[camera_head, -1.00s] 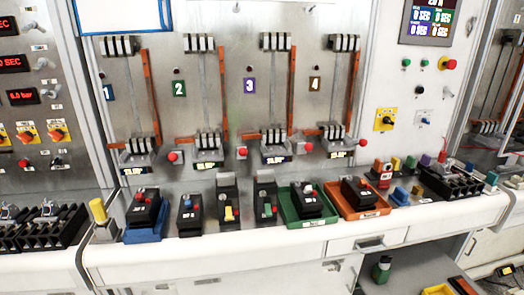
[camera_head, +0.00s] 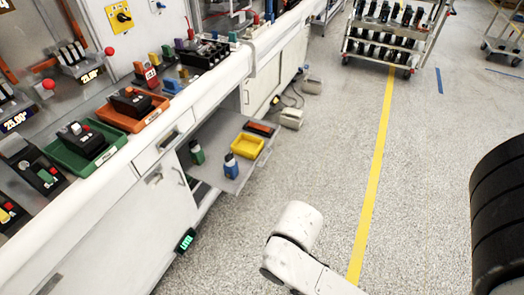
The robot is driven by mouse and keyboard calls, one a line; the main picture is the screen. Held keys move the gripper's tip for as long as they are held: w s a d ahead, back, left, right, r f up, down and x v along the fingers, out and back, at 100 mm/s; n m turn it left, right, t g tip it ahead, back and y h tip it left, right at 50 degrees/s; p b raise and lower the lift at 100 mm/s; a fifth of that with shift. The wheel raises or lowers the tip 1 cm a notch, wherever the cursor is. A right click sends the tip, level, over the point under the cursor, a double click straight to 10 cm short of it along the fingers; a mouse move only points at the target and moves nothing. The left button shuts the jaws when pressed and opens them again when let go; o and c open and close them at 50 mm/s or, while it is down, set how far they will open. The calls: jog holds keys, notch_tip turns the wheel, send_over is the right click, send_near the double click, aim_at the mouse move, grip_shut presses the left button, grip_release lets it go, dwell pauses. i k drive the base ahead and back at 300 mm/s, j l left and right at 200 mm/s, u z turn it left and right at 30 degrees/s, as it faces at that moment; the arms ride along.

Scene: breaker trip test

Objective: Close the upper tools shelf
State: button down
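A grey pull-out shelf (camera_head: 243,165) sticks out from the white bench, below its countertop, left of the picture's middle. It stands open. On it are a green bottle-like item (camera_head: 196,152), a blue-and-green one (camera_head: 231,165), a yellow bin (camera_head: 247,146) and an orange tray (camera_head: 262,129). I cannot read any label naming it the upper tools shelf. My white arm shows at the bottom, on the floor side of the shelf and apart from it in the picture. My gripper is not in view.
The bench top (camera_head: 105,170) carries a green tray (camera_head: 85,165), an orange tray (camera_head: 133,118) and several breakers. Grey boxes (camera_head: 292,118) lie on the floor beyond the shelf. A cart (camera_head: 390,50) stands farther back. The floor around the yellow line (camera_head: 376,150) is clear.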

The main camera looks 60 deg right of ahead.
aim_at(215, 133)
jog(key=i+l, duration=0.15)
jog(key=l, duration=0.2)
jog(key=i+l, duration=0.1)
jog(key=l, duration=0.3)
jog(key=i+l, duration=0.15)
jog(key=l, duration=0.2)
jog(key=i+l, duration=0.1)
jog(key=l, duration=0.25)
jog(key=i+l, duration=0.15)
jog(key=l, duration=0.2)
jog(key=i+l, duration=0.1)
jog(key=l, duration=0.3)
